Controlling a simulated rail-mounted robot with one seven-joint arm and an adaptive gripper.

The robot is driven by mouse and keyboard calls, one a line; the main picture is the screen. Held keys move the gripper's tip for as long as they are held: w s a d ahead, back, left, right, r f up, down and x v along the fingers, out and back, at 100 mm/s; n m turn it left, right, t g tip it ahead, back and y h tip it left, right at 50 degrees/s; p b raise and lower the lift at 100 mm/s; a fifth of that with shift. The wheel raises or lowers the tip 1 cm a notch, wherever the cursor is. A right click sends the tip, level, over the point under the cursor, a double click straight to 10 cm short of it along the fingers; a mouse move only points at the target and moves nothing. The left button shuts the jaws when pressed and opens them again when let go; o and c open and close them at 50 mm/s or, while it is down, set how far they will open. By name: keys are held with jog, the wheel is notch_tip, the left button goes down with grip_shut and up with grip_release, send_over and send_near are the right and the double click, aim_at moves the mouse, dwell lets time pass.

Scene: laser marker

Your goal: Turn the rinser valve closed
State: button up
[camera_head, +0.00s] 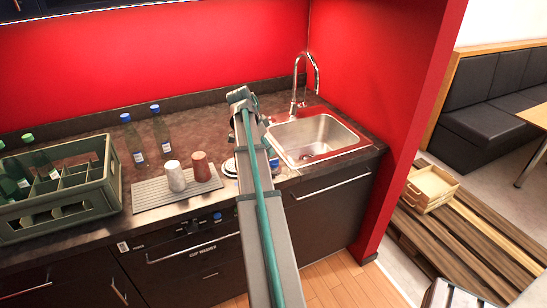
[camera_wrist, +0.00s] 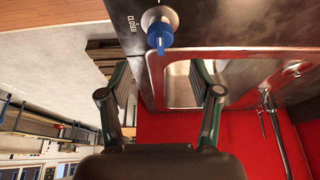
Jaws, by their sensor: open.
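The rinser valve has a blue handle (camera_wrist: 160,36) on a round pale metal base, in the upper middle of the wrist view. It stands on the dark counter beside the sink, with the printed word CLOSED next to it. My gripper (camera_wrist: 160,78) is open and empty. Its two fingers are spread, and the valve shows ahead between and beyond them, apart from both. In the head view a small blue part, likely the valve handle (camera_head: 274,162), shows just right of my arm. My arm hides the gripper there.
The sink (camera_head: 318,135) with a tall faucet (camera_head: 294,92) lies right of my arm. Two cups (camera_head: 175,176) stand on a drain mat (camera_head: 150,196) to the left. Bottles (camera_head: 162,135) and a green crate (camera_head: 108,178) are further left. A red wall (camera_head: 395,120) closes the counter's right end.

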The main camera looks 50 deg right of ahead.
aim_at(274, 162)
jog(key=p+x, duration=0.1)
jog(key=x, duration=0.6)
jog(key=shift+d+f+p, duration=0.1)
jog(key=shift+f+p, duration=0.1)
jog(key=shift+p, duration=0.15)
jog(key=c, duration=1.1)
